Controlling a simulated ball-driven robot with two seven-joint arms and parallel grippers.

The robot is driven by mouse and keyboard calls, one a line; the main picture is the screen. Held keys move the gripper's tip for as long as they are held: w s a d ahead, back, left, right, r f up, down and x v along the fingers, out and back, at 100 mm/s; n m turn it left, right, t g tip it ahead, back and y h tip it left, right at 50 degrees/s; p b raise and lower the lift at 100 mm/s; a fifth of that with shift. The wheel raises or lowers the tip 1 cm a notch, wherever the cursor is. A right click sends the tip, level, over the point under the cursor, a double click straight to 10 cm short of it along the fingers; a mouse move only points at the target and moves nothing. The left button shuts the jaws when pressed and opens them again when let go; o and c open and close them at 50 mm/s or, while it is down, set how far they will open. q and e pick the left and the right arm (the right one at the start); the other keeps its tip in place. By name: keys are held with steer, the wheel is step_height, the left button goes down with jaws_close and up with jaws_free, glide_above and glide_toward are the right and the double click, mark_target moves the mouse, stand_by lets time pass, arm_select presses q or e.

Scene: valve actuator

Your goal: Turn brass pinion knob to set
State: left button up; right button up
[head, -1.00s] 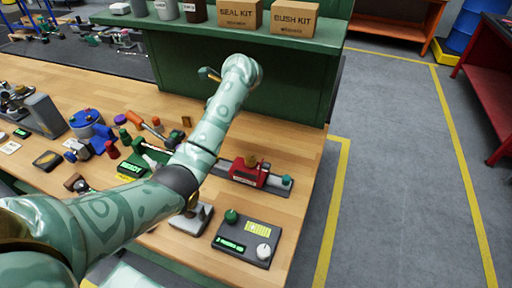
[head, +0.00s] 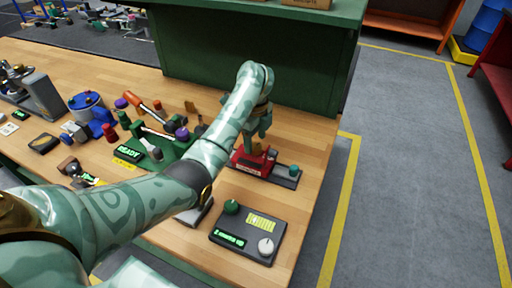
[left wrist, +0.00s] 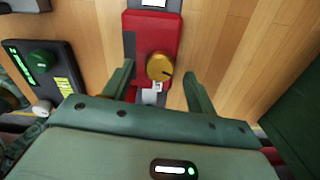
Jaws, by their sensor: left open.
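The brass pinion knob (left wrist: 159,67) shows in the left wrist view as a round gold knob with a dark mark at its right side. It sits on the red valve body (left wrist: 150,32), which shows in the head view (head: 246,164) near the right end of the bench. My left gripper (left wrist: 157,80) is open, with one green finger on each side of the knob in the wrist view and gaps on both sides. In the head view the left gripper (head: 257,138) points down over the red body and largely hides the knob. My right gripper is not in view.
A dark control box (head: 247,232) with a green knob, a white knob and lit displays stands in front of the valve. A green READY fixture (head: 178,147) and several tools lie to the left. A green shelf panel (head: 255,50) stands behind.

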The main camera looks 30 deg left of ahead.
arm_select(q)
step_height(320, 180, down, 2)
steer(key=c, duration=1)
